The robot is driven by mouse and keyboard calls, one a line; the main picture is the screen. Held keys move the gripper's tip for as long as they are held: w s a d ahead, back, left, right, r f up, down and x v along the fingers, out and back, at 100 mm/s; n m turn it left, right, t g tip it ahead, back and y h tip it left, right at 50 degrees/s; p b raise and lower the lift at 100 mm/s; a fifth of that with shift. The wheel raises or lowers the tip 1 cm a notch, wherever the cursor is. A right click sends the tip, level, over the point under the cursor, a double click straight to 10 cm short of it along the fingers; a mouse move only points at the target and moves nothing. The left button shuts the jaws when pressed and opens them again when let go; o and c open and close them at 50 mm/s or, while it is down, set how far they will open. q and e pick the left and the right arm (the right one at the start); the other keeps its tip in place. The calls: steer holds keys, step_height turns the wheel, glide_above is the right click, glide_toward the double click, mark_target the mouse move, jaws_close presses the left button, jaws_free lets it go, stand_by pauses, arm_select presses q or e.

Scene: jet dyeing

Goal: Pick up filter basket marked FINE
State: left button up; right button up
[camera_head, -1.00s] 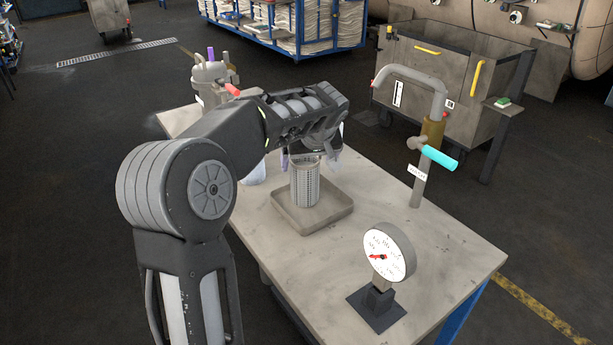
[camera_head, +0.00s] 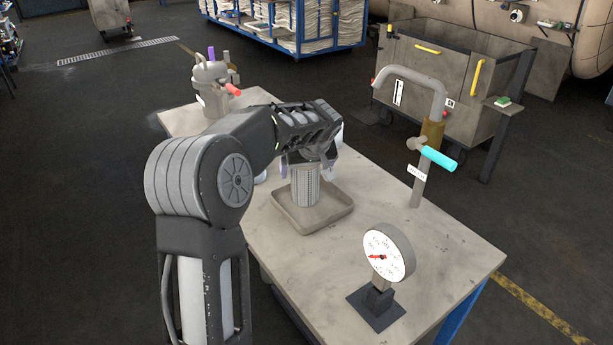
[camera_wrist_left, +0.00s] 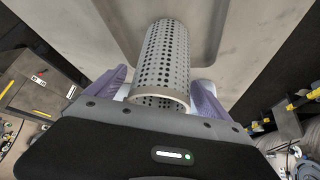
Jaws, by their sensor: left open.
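The filter basket (camera_head: 305,186) is a grey perforated metal cylinder standing upright in a shallow tray (camera_head: 338,210) on the table. It also shows in the left wrist view (camera_wrist_left: 165,65), with its rim between the fingers. No FINE marking is readable on it. My left gripper (camera_head: 306,172) is open and comes down from above around the basket's top. Its purple-padded fingers (camera_wrist_left: 157,92) lie on either side of the basket, apart from it. The basket's top is partly hidden by my gripper in the head view. My right gripper is not in view.
A pressure gauge (camera_head: 388,252) stands at the table's front. A pipe with a cyan-handled valve (camera_head: 433,150) rises at the right edge. A metal vessel with a red handle (camera_head: 212,90) stands at the back left. Bare tabletop (camera_head: 445,250) lies at the front right.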

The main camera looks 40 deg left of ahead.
arm_select(q)
steer(key=shift+c, duration=0.3)
steer(key=c, duration=1.7)
step_height(320, 180, up, 10)
steer(key=shift+r, duration=0.1)
